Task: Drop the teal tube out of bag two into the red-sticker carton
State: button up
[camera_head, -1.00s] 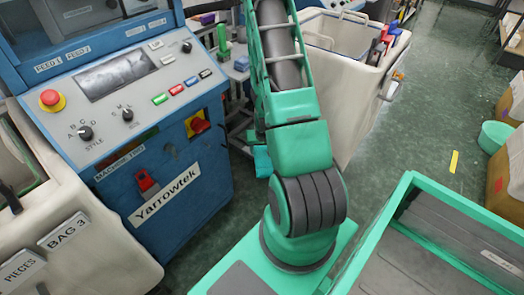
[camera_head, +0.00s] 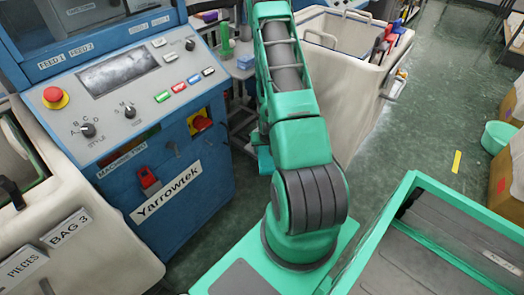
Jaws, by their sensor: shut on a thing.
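My gripper is out of view; my green arm rises from my base and leaves through the top edge. The teal tube cannot be made out. A brown carton (camera_head: 507,180) stands at the right edge, partly cut off, with a small red mark on its side that looks like a sticker. A cream bag (camera_head: 352,85) stands behind my arm, right of the machine; no label on it is readable, so I cannot tell if it is bag two. A small teal thing (camera_head: 264,160) shows beside my arm, too hidden to identify.
The blue Yarrowtek machine (camera_head: 165,150) stands at left. A cream bag labelled BAG 3 (camera_head: 95,250) is in front of it. A green basin (camera_head: 497,136) sits by the cartons. The green floor (camera_head: 430,130) between the bag and the cartons is clear.

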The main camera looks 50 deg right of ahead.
jog(key=o, duration=1.1)
